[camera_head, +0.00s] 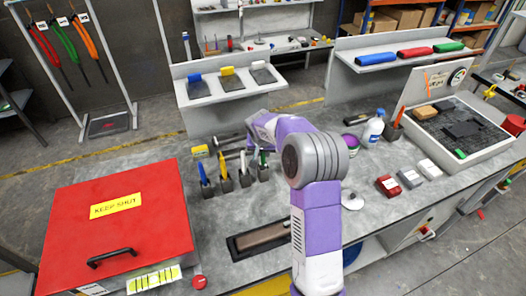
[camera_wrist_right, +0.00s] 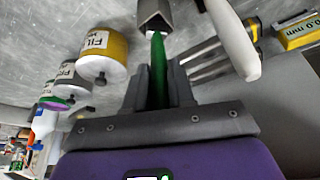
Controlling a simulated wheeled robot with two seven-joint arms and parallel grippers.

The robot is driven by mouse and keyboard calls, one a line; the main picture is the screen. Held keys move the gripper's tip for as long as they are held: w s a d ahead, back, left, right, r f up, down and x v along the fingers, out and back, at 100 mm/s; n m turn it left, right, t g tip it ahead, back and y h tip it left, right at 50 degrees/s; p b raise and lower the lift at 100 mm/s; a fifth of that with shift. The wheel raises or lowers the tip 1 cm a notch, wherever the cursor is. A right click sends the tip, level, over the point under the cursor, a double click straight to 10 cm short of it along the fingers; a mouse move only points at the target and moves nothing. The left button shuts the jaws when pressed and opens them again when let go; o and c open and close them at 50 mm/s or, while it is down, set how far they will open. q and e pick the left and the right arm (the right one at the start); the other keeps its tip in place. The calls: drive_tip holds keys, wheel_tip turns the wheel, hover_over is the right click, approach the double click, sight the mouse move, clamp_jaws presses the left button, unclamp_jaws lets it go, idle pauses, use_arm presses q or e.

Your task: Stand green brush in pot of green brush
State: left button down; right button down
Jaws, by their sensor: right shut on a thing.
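The green brush (camera_wrist_right: 158,65) is between the fingers of my right gripper (camera_wrist_right: 160,92), which is shut on its handle, in the right wrist view. The brush's far end meets the opening of a dark grey square pot (camera_wrist_right: 154,14); how deep it sits is hidden. The pot of the green brush (camera_head: 244,178) appears to be the third in the row. My left gripper is not in view.
A white handle (camera_wrist_right: 234,40) is close to the right of my fingers in the wrist view. Labelled cans (camera_wrist_right: 103,55) stand to the left. Neighbouring pots hold a blue brush (camera_head: 203,173) and a yellow one (camera_head: 222,165). A red lid (camera_head: 115,222) is at left.

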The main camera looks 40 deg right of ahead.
drive_tip(key=shift+f+b, duration=0.3)
drive_tip(key=shift+f, duration=0.1)
drive_tip(key=c, duration=0.9)
unclamp_jaws()
drive_tip(key=shift+r, duration=0.1)
drive_tip(key=v, duration=0.7)
drive_tip(key=shift+r, duration=0.2)
drive_tip(key=shift+s, duration=0.1)
